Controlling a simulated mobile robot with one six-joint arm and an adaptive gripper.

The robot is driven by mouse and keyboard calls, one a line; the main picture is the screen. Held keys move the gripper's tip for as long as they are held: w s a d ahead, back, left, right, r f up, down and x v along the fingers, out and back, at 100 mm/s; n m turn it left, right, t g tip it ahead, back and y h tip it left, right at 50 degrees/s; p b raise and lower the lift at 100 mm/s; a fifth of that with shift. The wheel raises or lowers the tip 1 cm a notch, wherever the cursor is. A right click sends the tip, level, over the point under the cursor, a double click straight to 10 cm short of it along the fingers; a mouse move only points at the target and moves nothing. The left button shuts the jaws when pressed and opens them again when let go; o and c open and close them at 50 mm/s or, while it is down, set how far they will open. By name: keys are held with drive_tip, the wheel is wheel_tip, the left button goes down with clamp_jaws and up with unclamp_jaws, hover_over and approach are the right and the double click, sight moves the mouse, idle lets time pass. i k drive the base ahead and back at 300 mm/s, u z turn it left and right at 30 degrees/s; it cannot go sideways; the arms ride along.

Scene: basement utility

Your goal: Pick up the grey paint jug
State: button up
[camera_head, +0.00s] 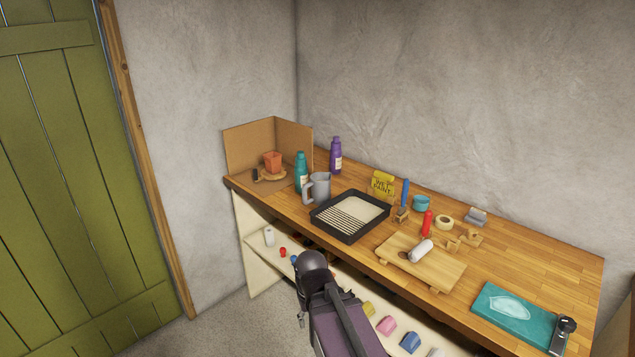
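The grey paint jug (320,187) stands upright on the wooden workbench (545,256). Its handle is on its left side. A teal bottle (301,173) stands just left of it, and a black paint tray (348,216) lies close to its right. My arm shows at the bottom centre, in front of the bench and lower than the jug. My gripper cannot be made out in this view, and nothing of mine touches the jug.
A purple bottle (336,156) stands behind the jug. A cardboard screen (250,143) with an orange pot (272,161) is at the left end. A wooden board with a white roller (421,251) lies right of the tray. The shelf below holds several small coloured items.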

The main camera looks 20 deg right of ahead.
sight(319, 184)
drive_tip(key=z, duration=0.15)
drive_tip(key=i, duration=0.85)
drive_tip(key=z, duration=0.1)
